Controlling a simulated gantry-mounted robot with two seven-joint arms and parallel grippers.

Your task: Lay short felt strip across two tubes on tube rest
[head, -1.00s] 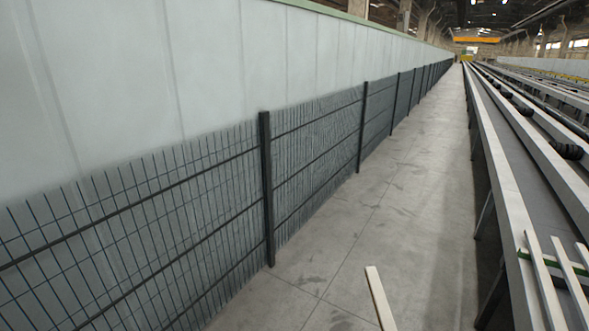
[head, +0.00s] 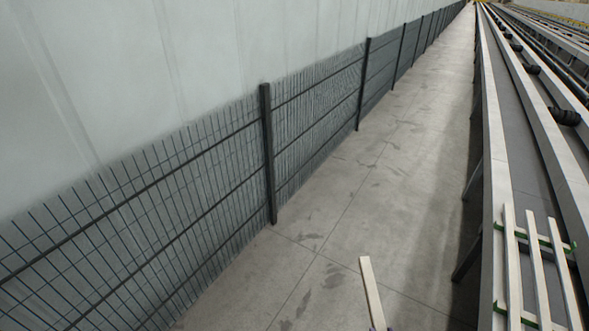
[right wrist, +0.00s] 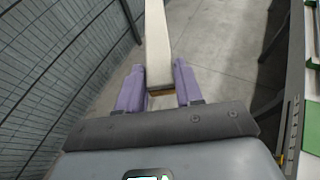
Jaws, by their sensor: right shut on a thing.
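My right gripper (right wrist: 160,88) is shut on one end of a long pale bar (right wrist: 157,35), with a purple finger on each side. The bar reaches away from the gripper over the concrete floor. It also shows at the bottom of the head view (head: 370,285), left of the table. On the table at right, three pale lengths (head: 540,270) that look like the tubes lie side by side. Green strips (head: 524,239) run crosswise at their far and near parts; I cannot tell for certain which piece is the felt strip. My left gripper is not in view.
The long runout table (head: 492,150) with rails and dark rollers (head: 566,117) runs along the right. A dark mesh fence (head: 150,215) and pale wall stand at left. The floor aisle (head: 390,190) between them is clear.

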